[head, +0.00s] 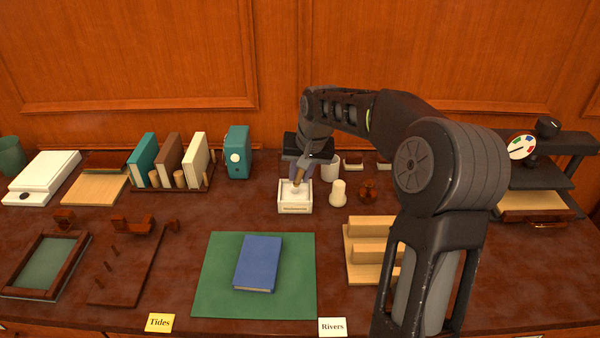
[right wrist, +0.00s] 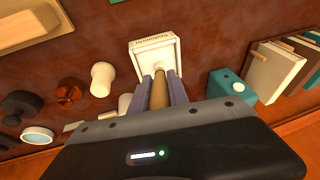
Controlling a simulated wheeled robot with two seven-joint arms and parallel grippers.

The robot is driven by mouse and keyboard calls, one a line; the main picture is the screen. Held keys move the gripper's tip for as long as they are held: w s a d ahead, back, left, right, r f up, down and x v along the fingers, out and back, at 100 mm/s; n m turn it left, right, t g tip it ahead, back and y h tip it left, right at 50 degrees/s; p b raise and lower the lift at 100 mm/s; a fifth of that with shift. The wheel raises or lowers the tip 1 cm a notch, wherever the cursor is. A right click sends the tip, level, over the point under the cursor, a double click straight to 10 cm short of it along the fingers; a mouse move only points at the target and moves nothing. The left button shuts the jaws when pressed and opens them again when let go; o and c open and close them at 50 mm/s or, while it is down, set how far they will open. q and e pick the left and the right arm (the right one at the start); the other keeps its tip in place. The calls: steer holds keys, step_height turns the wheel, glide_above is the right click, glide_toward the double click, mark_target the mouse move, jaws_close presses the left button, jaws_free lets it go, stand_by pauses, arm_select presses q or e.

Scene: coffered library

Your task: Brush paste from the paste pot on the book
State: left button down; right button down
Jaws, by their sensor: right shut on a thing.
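A blue book (head: 258,263) lies closed on a green mat (head: 214,280). A white open square box (head: 295,209) with a small label on its front, which looks like the paste pot, stands behind the mat. My right gripper (head: 303,170) is above this box, shut on a brown handle, likely the brush (right wrist: 159,92). The brush points down and its lower end is inside the box; its tip is hard to make out. The box also shows in the right wrist view (right wrist: 139,52), just beyond the fingers. My left gripper is out of view.
A white cup (head: 330,168) and a cream knob-shaped piece (head: 338,192) stand close right of the box. A teal block (head: 237,152) and a rack of upright books (head: 170,165) are to its left. Wooden blocks (head: 372,228) lie right of the mat. Bare table separates box and mat.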

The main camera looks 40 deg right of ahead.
stand_by(0.3)
steer(key=shift+r+p, duration=2.7)
steer(key=shift+r, duration=0.8)
